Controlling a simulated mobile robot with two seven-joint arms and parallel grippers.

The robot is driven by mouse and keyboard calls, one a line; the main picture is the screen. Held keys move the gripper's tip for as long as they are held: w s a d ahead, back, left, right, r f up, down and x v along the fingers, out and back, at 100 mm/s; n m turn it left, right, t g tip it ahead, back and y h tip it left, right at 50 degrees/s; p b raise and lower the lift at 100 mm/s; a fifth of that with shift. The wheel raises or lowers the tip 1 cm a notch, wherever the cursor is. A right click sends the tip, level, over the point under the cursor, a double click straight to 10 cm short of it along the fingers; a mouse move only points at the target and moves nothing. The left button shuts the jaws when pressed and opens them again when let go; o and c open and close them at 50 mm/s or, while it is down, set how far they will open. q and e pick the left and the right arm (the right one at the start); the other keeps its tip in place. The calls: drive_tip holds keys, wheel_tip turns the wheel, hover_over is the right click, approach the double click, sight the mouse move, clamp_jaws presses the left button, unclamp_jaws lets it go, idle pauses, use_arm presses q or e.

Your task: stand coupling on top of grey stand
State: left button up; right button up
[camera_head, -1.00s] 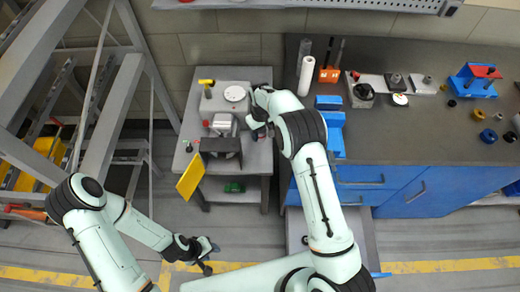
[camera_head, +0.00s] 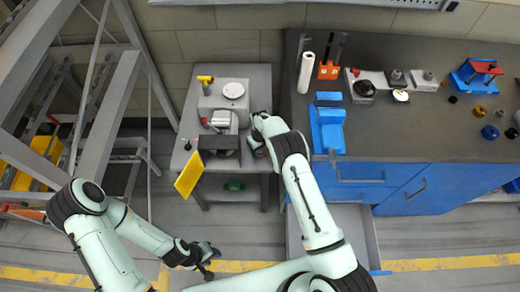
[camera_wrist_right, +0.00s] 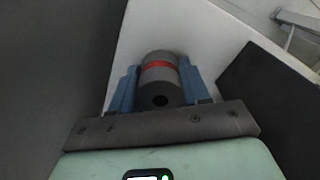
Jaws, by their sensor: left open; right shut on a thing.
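The coupling (camera_wrist_right: 160,80) is a dark grey cylinder with a red band and a hole in its near end. My right gripper (camera_wrist_right: 158,88) is shut on it, with a blue finger on each side. In the head view the right gripper (camera_head: 258,150) is at the right edge of the small grey table, and the coupling cannot be made out there. A grey block with a white disc (camera_head: 233,90) stands on that table; I cannot tell whether this is the grey stand. My left gripper (camera_head: 207,260) is open and empty above the floor at lower left.
The small table (camera_head: 258,82) also carries a grey machine (camera_head: 220,122) with a yellow panel (camera_head: 190,174) in front. To the right, the workbench (camera_head: 430,135) holds a blue vise (camera_head: 328,125), an orange holder (camera_head: 329,70) and small parts. A drawer (camera_head: 362,235) stands open below.

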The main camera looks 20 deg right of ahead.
drive_tip(key=shift+f, duration=0.1)
drive_tip(key=o, duration=1.2)
wheel_tip(320, 180, up, 11)
drive_tip(key=shift+w+f+p, duration=0.1)
drive_tip(key=shift+p, duration=0.3)
drive_tip(key=shift+r, duration=0.75)
use_arm(q)
drive_tip(key=shift+w+r, duration=0.65)
drive_tip(key=shift+w, duration=0.1)
